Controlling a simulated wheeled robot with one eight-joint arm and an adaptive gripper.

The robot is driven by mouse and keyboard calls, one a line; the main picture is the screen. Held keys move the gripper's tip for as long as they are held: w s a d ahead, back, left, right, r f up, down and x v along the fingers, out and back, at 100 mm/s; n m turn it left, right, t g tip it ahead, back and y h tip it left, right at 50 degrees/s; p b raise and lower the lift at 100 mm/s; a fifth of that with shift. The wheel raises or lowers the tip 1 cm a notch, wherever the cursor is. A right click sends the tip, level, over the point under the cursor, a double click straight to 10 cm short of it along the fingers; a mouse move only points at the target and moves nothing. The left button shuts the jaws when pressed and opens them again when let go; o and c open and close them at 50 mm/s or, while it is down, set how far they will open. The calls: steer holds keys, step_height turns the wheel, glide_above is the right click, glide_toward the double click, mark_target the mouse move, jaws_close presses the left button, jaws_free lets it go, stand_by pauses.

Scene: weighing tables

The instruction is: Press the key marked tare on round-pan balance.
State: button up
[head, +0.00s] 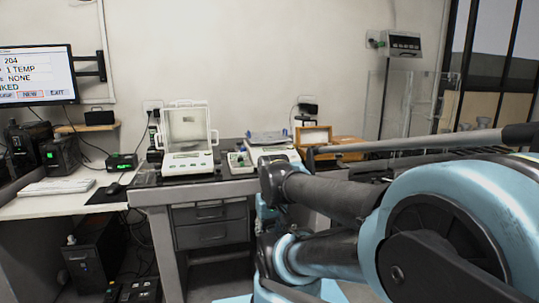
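A white balance (272,152) with a flat dark pan (267,137) stands on the weighing table, partly behind my arm. I cannot tell if its pan is round. A small white unit with a keypad (240,160) stands at its left front. Farther left is a white balance with a glass draft shield (187,135); its pan shape is not clear. No key marking can be read on any of them. My blue and black arm crosses the right and lower middle of the head view. I cannot make out the gripper fingers.
The weighing table (150,197) has drawers (209,222) beneath. A wooden box (313,136) stands right of the balance. A white desk (60,206) with a keyboard (56,187) and monitor (36,75) is at left. A computer tower (92,265) is below.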

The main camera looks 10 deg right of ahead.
jaws_close()
stand_by(1.2)
